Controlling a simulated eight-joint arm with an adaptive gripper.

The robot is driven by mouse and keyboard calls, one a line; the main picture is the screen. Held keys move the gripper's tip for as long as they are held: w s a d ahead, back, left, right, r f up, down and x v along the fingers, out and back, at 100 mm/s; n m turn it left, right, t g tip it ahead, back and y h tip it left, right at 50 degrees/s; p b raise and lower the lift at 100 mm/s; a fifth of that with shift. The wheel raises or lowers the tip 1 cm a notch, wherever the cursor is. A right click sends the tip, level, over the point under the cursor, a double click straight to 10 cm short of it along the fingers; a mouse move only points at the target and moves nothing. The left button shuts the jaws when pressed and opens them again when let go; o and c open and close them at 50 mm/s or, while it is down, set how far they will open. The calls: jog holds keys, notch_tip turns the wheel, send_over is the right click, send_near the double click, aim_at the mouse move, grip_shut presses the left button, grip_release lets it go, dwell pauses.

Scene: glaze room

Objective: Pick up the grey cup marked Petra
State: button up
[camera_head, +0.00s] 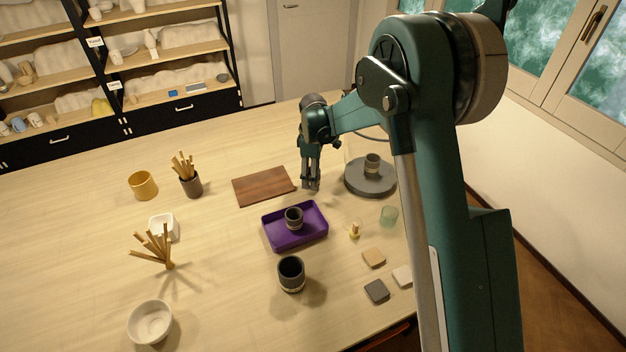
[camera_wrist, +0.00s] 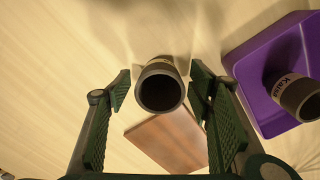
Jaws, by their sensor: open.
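My gripper (camera_head: 311,186) is open and points down over the table, right of the brown board and behind the purple tray. In the wrist view, a dark grey cup (camera_wrist: 160,92) with a pale band stands upright on the wood between the open fingers (camera_wrist: 163,92), its mouth facing the camera. No finger visibly touches it. Its marking is not readable. I cannot make this cup out behind the fingers in the head view. Another grey cup (camera_head: 293,218) stands in the tray; its label in the wrist view (camera_wrist: 297,95) seems to start "Kai". No readable label shows Petra.
The purple tray (camera_head: 318,238) and brown board (camera_head: 264,186) lie close by. A grey cup (camera_head: 371,165) stands on a round wheel (camera_head: 372,184) at right. A larger dark cup (camera_head: 291,274) stands in front. A green glass (camera_head: 389,215) and small tiles (camera_head: 374,258) lie right.

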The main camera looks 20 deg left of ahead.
dwell(0.3)
jog(key=c, duration=1.1)
jog(key=shift+r, duration=0.1)
jog(key=shift+r+b, duration=0.3)
jog(key=shift+r, duration=4.65)
